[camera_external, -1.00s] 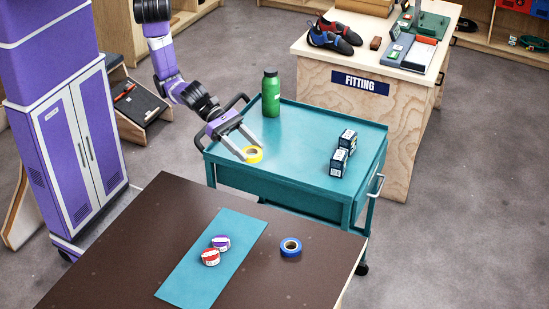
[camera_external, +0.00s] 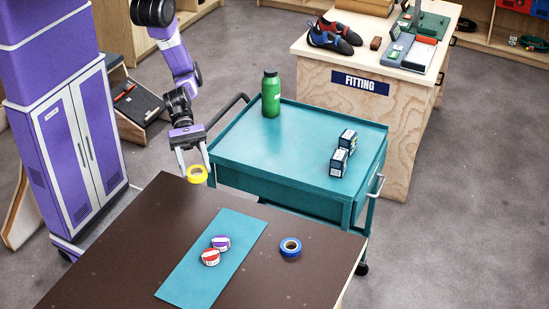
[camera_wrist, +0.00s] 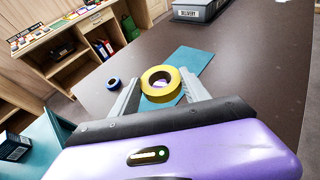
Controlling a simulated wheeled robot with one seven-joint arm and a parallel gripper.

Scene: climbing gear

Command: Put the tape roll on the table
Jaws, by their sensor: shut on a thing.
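My gripper (camera_external: 194,168) is shut on a yellow tape roll (camera_external: 197,174) and holds it in the air, between the teal cart and the dark brown table (camera_external: 120,240). In the wrist view the yellow roll (camera_wrist: 160,84) sits between the two fingers, its hole facing the camera. On the table, a purple-and-white roll (camera_external: 221,242) and a red-and-white roll (camera_external: 210,257) lie side by side on a teal mat (camera_external: 190,291). A blue tape roll (camera_external: 291,247) lies on the bare table to the right of the mat; it also shows in the wrist view (camera_wrist: 113,84).
The teal cart (camera_external: 230,150) carries a green bottle (camera_external: 271,94) and dark small boxes (camera_external: 343,148). A counter marked FITTING (camera_external: 360,83) holds climbing shoes. The table's left part is bare. A grey DELIVERY box (camera_wrist: 196,10) shows in the wrist view.

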